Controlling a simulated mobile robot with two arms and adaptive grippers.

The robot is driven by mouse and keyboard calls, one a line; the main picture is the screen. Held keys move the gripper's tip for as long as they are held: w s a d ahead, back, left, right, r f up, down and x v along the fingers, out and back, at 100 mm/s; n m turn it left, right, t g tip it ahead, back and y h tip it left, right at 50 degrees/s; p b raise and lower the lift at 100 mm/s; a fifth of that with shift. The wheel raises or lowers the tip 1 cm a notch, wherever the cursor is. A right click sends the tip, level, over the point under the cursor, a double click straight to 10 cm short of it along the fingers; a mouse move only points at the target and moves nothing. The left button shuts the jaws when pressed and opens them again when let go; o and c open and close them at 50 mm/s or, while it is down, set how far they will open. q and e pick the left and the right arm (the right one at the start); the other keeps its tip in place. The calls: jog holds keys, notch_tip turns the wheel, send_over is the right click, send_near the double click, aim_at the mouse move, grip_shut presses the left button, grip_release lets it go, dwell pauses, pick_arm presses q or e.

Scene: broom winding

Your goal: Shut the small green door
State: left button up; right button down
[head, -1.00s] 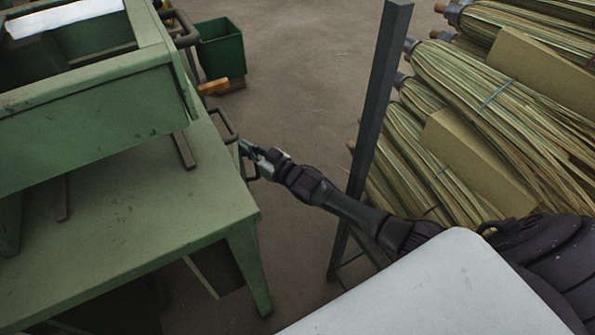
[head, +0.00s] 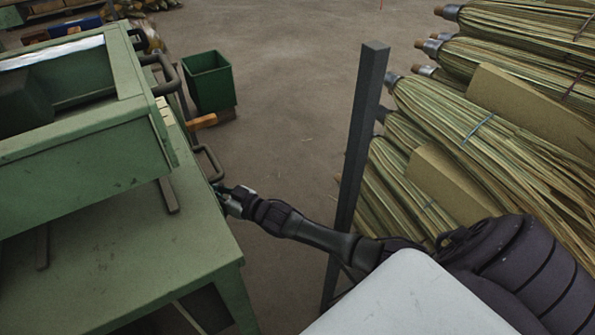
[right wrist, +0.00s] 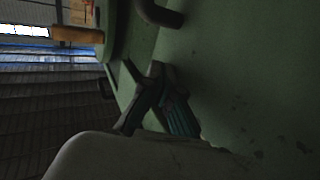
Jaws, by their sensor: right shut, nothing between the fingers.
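A green bench (head: 120,265) stands at the left of the head view, with a dark handle (head: 208,163) on its right side. My right gripper (head: 220,190) is shut and empty, close beside that side, just below the handle in the picture. I cannot tell whether it touches. In the right wrist view the shut fingers (right wrist: 158,82) are in front of a green panel (right wrist: 235,80) with a dark handle (right wrist: 158,12) at the top. I cannot tell if this panel is the small green door or the bench side; the door's angle is unclear. My left gripper is out of view.
A green box frame (head: 90,135) is on the bench. A green bin (head: 208,85) stands on the floor behind. A dark upright post (head: 358,140) and stacked broom bundles (head: 490,120) are at the right. The floor (head: 290,90) between is clear.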

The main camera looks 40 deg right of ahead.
jog(key=shift+s, duration=0.1)
jog(key=v, duration=0.7)
jog(key=s+d+f+m+g+h+p, duration=0.1)
jog(key=s+d+f+g+h+p, duration=0.25)
jog(key=s+f, duration=0.65)
jog(key=s+d+f+m+g+h+p, duration=0.15)
jog(key=s+f+g+p, duration=0.4)
jog(key=f, duration=0.75)
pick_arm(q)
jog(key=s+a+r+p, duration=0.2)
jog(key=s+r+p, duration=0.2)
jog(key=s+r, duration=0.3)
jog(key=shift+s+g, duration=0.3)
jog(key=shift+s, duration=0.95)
pick_arm(e)
jog(key=s+a+f+g, duration=0.1)
jog(key=s+f+g, duration=0.1)
jog(key=s, duration=0.9)
jog(key=s+a+f+g+h, duration=0.1)
jog(key=s+f, duration=0.3)
jog(key=s, duration=0.7)
jog(key=s+f+g+h, duration=0.1)
jog(key=s+f+g, duration=0.2)
jog(key=s, duration=0.9)
jog(key=shift+a+g, duration=0.3)
jog(key=shift+a, duration=0.1)
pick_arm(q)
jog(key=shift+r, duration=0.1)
pick_arm(e)
jog(key=shift+s, duration=0.15)
